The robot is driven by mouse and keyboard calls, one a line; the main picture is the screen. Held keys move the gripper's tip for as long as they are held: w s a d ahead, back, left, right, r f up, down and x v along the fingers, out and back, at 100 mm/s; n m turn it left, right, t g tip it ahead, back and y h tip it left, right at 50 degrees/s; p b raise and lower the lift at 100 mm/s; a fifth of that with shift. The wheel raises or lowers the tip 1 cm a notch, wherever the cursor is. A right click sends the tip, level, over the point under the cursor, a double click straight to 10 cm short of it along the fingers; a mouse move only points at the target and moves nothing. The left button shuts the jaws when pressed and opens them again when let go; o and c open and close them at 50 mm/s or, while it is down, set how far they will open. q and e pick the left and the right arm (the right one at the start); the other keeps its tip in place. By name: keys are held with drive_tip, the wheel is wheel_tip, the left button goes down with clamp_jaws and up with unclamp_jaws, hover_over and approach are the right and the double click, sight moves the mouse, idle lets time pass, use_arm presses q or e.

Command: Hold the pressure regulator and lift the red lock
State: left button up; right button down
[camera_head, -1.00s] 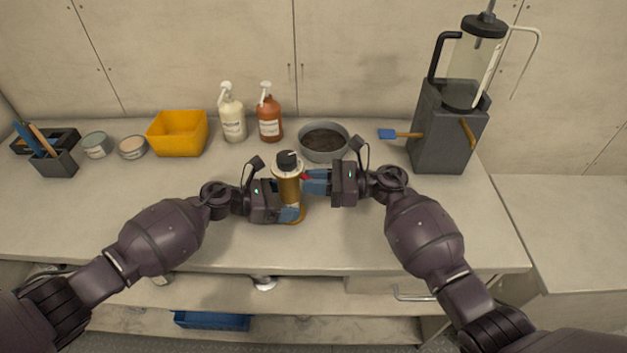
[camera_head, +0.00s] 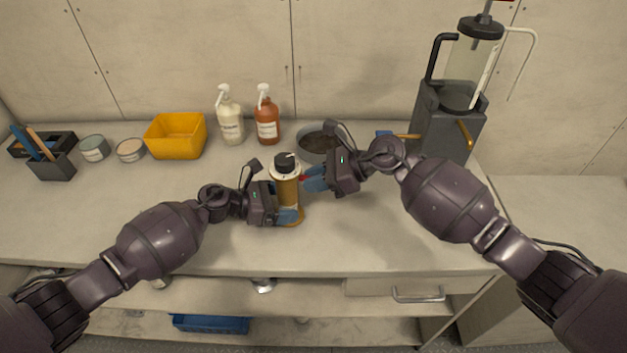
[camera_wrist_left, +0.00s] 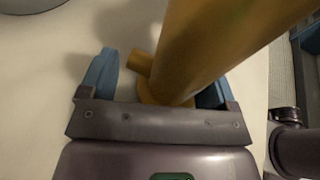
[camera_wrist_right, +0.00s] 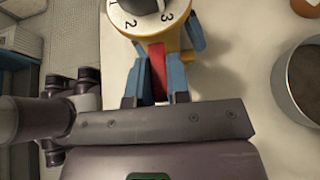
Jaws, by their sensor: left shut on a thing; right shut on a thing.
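The pressure regulator (camera_head: 287,186) stands upright on the counter, with a brass-yellow body, a white numbered dial and a black knob on top. My left gripper (camera_head: 289,215) is shut around its lower body; the left wrist view shows the yellow column (camera_wrist_left: 205,45) between the blue fingers. The red lock (camera_wrist_right: 158,72) is a small red tab on the regulator's side, just below the dial (camera_wrist_right: 150,20). My right gripper (camera_wrist_right: 155,90) is shut on the red lock, one blue finger on each side. In the head view only a little red (camera_head: 304,178) shows at the fingertips.
A round grey pot (camera_head: 316,137) stands close behind my right gripper. Two pump bottles (camera_head: 231,118) (camera_head: 267,121) and a yellow bin (camera_head: 176,136) are along the back. A grey machine (camera_head: 443,125) stands at the right. The counter front is clear.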

use_arm(q)
drive_tip(key=shift+s+f, duration=0.1)
drive_tip(key=shift+f, duration=0.15)
use_arm(e)
drive_tip(key=shift+r+h, duration=0.3)
drive_tip(key=shift+h, duration=0.8)
drive_tip(key=c, duration=1.1)
unclamp_jaws()
drive_tip(key=shift+d, duration=0.1)
drive_tip(key=v, duration=1.2)
drive_tip(key=shift+r, duration=0.2)
use_arm(q)
drive_tip(key=o, duration=0.9)
drive_tip(key=shift+o, duration=0.2)
drive_tip(key=shift+a+r, duration=0.1)
drive_tip(key=shift+a, duration=0.05)
